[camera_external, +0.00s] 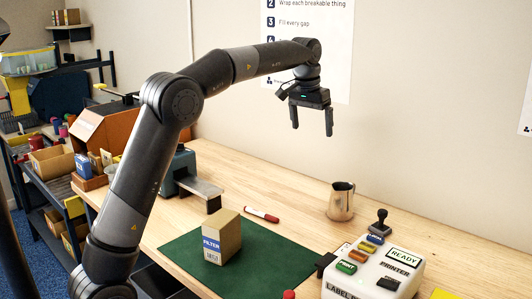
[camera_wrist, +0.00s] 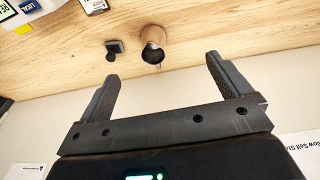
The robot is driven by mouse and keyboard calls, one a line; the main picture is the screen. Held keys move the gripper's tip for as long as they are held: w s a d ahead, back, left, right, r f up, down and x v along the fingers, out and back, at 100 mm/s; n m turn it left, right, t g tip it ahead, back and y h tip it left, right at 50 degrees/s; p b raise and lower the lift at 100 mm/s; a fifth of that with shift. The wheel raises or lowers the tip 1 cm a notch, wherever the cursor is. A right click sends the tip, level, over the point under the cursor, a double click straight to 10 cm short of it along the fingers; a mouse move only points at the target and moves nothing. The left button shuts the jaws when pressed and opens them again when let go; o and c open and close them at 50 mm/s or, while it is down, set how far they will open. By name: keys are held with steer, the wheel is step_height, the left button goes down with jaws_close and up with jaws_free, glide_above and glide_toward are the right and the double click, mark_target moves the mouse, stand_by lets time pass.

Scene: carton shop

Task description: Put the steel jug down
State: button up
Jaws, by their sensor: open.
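The steel jug (camera_external: 341,202) stands upright on the wooden workbench (camera_external: 285,192), near the wall and right of the green mat. It also shows in the wrist view (camera_wrist: 152,46), seen from above between and beyond my fingertips. My gripper (camera_external: 312,134) is open and empty, held well above the bench and to the left of the jug in the external view. In the wrist view its two fingers (camera_wrist: 158,70) are spread wide with nothing between them.
A black-handled stamp (camera_external: 379,224) stands right of the jug, close to the label printer (camera_external: 378,274). A filter carton (camera_external: 222,236) sits on the green mat (camera_external: 262,262), with a red marker (camera_external: 261,215) at its back edge. Bare bench lies left of the jug.

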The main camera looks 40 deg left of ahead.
steer(key=s+a+r+t, duration=0.1)
steer(key=s+a+r, duration=0.15)
steer(key=s, duration=0.95)
steer(key=s+f+t, duration=0.1)
steer(key=s+f, duration=0.3)
steer(key=s, duration=0.5)
steer(key=s+a+f, duration=0.1)
steer(key=s+f, duration=0.3)
steer(key=s, duration=0.6)
steer(key=s+f+t, duration=0.1)
steer(key=s+f, duration=0.3)
steer(key=s, duration=0.5)
steer(key=shift+s+a+f+t, duration=0.25)
steer(key=shift+s+a+t, duration=0.05)
steer(key=shift+a, duration=0.1)
